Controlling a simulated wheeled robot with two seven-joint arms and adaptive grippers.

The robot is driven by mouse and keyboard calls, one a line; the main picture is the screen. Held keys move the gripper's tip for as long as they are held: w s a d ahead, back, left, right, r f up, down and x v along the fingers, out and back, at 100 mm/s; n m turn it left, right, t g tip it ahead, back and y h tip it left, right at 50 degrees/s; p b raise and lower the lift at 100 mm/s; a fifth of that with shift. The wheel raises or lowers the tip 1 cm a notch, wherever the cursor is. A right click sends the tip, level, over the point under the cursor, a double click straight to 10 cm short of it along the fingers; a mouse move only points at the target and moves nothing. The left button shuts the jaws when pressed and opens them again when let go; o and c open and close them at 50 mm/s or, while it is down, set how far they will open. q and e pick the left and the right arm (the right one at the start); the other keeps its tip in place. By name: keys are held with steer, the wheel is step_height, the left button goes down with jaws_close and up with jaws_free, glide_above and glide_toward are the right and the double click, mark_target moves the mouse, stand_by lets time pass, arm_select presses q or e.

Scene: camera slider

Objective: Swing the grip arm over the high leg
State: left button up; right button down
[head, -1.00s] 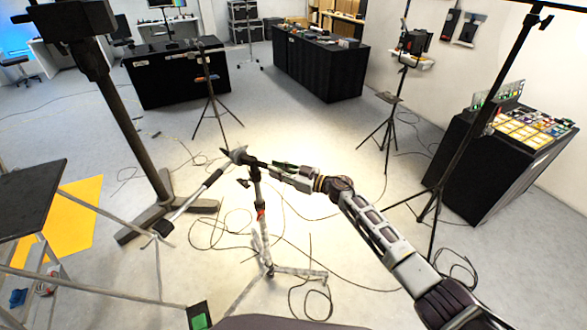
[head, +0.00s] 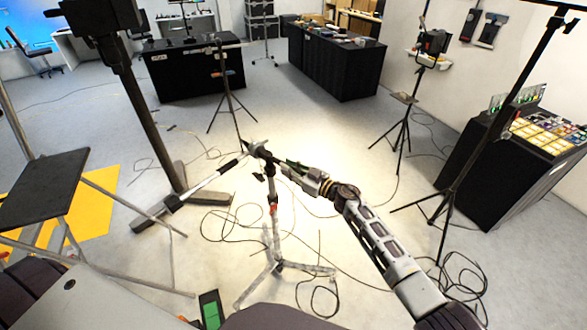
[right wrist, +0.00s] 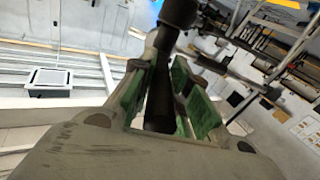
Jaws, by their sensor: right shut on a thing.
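The grip arm (head: 212,178) is a thin silver rod with dark ends. It slants down to the left from the grip head at the top of a silver stand (head: 273,215). My right gripper (head: 281,163) is shut on a dark part of the grip arm beside the head. In the right wrist view, its green pads lie on both sides of a dark rod (right wrist: 160,105). The stand's legs (head: 305,268) spread on the floor below; which is the high leg is hard to tell. A green pad at the bottom edge appears to be my left gripper (head: 210,309); its opening is unclear.
A thick dark post (head: 150,130) on a floor base stands left, close to the grip arm's free end. A black platform (head: 42,188) is nearer left. Cables (head: 325,300) lie around the stand. A black console (head: 500,175) and light stands are right; black tables are behind.

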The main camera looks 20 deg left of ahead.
steer(key=shift+r, duration=0.1)
steer(key=c, duration=1.3)
jaws_free()
steer(key=shift+w, duration=0.1)
steer(key=shift+v, duration=6.05)
